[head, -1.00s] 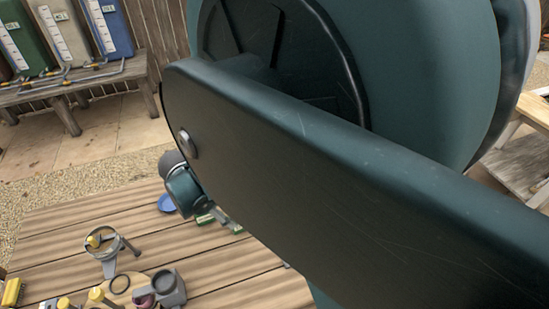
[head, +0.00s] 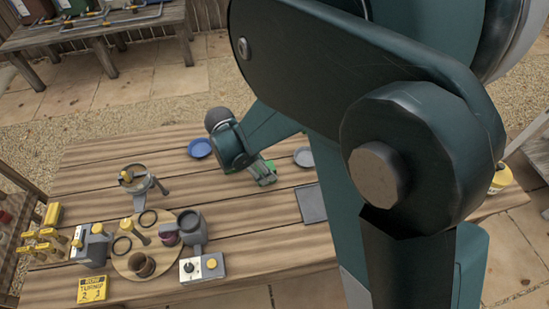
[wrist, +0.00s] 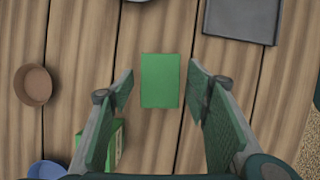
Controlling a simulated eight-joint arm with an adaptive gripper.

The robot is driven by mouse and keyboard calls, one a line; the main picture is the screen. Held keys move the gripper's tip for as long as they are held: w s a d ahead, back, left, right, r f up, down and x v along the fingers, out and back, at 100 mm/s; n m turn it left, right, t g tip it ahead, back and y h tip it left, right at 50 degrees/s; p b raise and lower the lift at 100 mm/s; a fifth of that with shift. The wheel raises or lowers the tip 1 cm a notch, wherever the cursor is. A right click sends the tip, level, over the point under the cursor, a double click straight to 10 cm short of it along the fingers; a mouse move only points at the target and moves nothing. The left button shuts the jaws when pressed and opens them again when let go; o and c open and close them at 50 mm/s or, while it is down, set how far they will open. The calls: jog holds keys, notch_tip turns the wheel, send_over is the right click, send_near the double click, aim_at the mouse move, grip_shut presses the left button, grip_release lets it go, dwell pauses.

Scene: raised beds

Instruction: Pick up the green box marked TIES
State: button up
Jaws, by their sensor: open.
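A plain green box (wrist: 160,80) lies on the plank table, centred between the fingertips of my gripper (wrist: 160,74) in the wrist view. The two fingers are spread wide, with bare wood showing on both sides of the box. A second green box (wrist: 118,145) with a pale label stands at the lower left, partly hidden behind the left finger. I cannot read TIES on either box. In the head view my gripper (head: 264,176) is low over the table, and only bits of green show around it.
A blue dish (head: 200,148) lies left of my gripper, and a grey dish (head: 304,157) and dark tray (head: 311,203) lie right. A brown pot (wrist: 34,85) shows in the wrist view. Tools and a round board (head: 146,254) fill the table's left part.

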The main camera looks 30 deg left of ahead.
jog(key=shift+x, duration=0.85)
jog(key=c, duration=1)
